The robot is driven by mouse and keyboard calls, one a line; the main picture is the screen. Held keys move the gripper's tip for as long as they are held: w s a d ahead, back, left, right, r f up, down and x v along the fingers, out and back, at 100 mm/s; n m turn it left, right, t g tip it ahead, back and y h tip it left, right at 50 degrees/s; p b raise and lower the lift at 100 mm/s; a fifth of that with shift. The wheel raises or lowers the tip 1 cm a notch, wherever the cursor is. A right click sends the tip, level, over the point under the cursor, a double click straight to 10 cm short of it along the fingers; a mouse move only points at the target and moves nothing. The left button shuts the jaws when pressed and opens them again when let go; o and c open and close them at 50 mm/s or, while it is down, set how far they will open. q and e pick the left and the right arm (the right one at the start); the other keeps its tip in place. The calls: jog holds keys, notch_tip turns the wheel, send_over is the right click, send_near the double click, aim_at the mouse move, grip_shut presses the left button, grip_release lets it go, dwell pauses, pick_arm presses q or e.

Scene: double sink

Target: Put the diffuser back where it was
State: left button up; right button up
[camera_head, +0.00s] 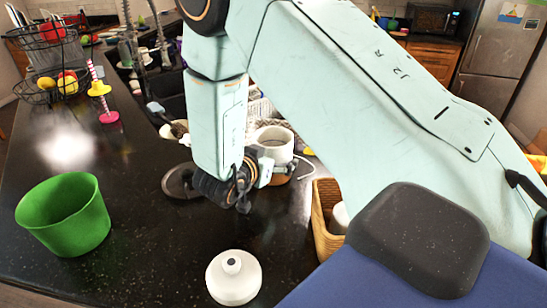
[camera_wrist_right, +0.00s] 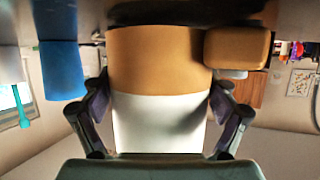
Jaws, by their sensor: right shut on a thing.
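A cylindrical white-and-tan container (camera_head: 272,143), white above and tan below, stands upright near the sink edge in the head view. My right gripper (camera_head: 262,175) is shut on its side. In the wrist view, which appears upside down, the container (camera_wrist_right: 155,62) sits between the two fingers of my right gripper (camera_wrist_right: 160,105). A rounded white thing with a small nozzle (camera_head: 233,280) stands apart on the near counter. I cannot tell for certain which of these is the diffuser. My left gripper is not in view.
A green bowl (camera_head: 65,215) stands at the left on the black counter (camera_head: 130,190). A wicker basket (camera_head: 323,225) holding a white thing is right of the gripper. A wire fruit stand (camera_head: 45,85) and a pink-and-yellow holder (camera_head: 100,90) stand farther back. The middle-left counter is clear.

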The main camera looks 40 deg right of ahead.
jog(key=shift+w+a, duration=0.1)
jog(key=shift+w, duration=0.15)
jog(key=shift+f, duration=0.2)
jog(key=o, duration=1.4)
jog(key=shift+s+d, duration=0.2)
jog(key=shift+d, duration=0.1)
jog(key=shift+a+r, duration=0.1)
jog(key=shift+a, duration=0.1)
jog(key=shift+w+a, duration=0.1)
jog(key=shift+d, duration=0.25)
